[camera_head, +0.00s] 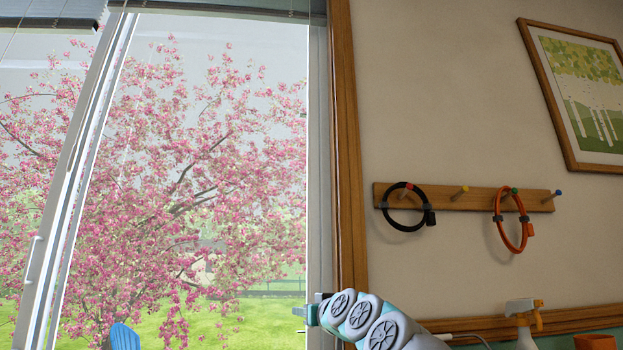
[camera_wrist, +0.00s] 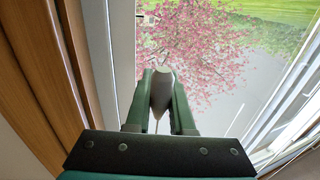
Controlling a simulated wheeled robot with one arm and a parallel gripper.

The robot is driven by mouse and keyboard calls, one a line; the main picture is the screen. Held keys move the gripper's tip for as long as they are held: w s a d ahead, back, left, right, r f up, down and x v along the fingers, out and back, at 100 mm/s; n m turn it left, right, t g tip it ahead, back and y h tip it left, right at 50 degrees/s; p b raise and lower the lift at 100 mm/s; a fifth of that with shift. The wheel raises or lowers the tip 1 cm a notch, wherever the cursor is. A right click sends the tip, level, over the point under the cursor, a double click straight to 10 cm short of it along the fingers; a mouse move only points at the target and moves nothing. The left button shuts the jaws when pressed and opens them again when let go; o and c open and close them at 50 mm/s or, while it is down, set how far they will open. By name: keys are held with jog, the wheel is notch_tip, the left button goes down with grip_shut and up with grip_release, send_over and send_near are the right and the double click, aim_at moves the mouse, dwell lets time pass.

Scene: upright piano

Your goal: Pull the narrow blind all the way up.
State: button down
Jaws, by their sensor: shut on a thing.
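My gripper (camera_head: 308,312) is low at the right edge of the window in the head view. In the wrist view my gripper (camera_wrist: 160,84) is shut on a grey, tapered cord pull (camera_wrist: 161,94), with a thin cord running from it. In the head view the pull is too small to make out. A blind (camera_head: 215,9) is gathered at the top of the right-hand window section, its bottom edge near the top of the picture. I cannot see its upper part. A second blind (camera_head: 50,18) shows at the top left, cut off by the picture edge.
The wooden window frame (camera_head: 347,150) stands close to the right of my gripper. A peg rail (camera_head: 455,197) with a black and an orange loop hangs on the wall. A spray bottle (camera_head: 524,325) stands low at right. A slanted white window frame (camera_head: 75,170) is at left.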

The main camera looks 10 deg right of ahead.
jog(key=shift+f, duration=1.95)
notch_tip(320, 180, down, 8)
jog(key=c, duration=0.6)
grip_release()
jog(key=shift+r, duration=0.1)
jog(key=shift+s, duration=0.1)
jog(key=shift+v, duration=2.4)
